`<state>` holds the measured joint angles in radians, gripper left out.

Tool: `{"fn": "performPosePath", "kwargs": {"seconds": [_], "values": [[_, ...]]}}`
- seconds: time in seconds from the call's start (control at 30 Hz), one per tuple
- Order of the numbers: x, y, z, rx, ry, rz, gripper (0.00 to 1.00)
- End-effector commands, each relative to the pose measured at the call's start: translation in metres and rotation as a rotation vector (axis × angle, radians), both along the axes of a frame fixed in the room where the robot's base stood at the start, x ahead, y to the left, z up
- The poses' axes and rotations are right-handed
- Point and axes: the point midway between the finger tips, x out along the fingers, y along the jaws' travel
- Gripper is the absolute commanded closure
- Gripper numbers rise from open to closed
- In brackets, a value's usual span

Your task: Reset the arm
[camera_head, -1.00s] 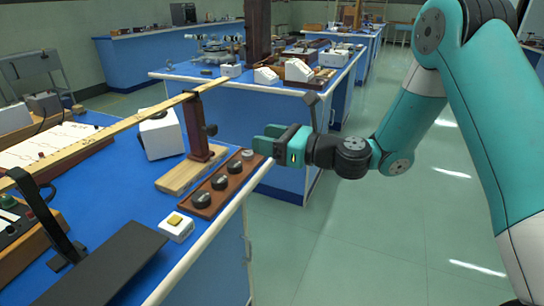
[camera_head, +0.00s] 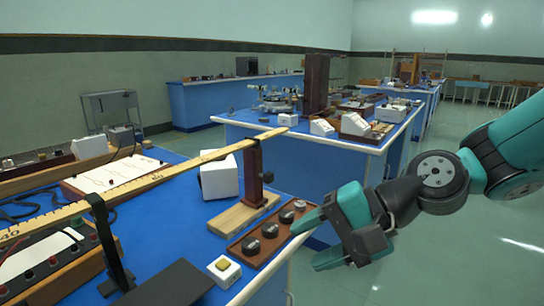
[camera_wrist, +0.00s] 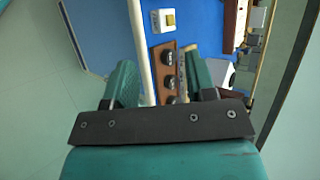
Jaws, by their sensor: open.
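My gripper (camera_head: 318,240) is open and empty at the right edge of the near blue bench (camera_head: 185,225) in the head view. Its fingers point left, toward a brown wooden strip (camera_head: 236,252) with several dark round knobs, which lies along the bench edge. In the wrist view, my gripper's two teal fingers (camera_wrist: 162,88) stand apart. The strip (camera_wrist: 157,62) and its dark knobs show between and beyond them. I cannot tell if a finger touches the strip.
A white box with a yellow button (camera_head: 224,268) sits left of the strip. A wooden stand (camera_head: 253,175) carries a long yellow ruler (camera_head: 180,166) across the bench. A white block (camera_head: 219,178) is behind it. Another blue bench (camera_head: 340,158) stands beyond; open floor lies right.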

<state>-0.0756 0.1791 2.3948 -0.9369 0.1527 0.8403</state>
Motion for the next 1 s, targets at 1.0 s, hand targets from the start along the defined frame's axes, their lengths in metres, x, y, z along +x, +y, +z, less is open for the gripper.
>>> {"fn": "performPosePath", "kwargs": {"seconds": [1.0], "values": [[-0.126,-0.08,0.148,-0.602,-0.5,0.842,0.49]]}}
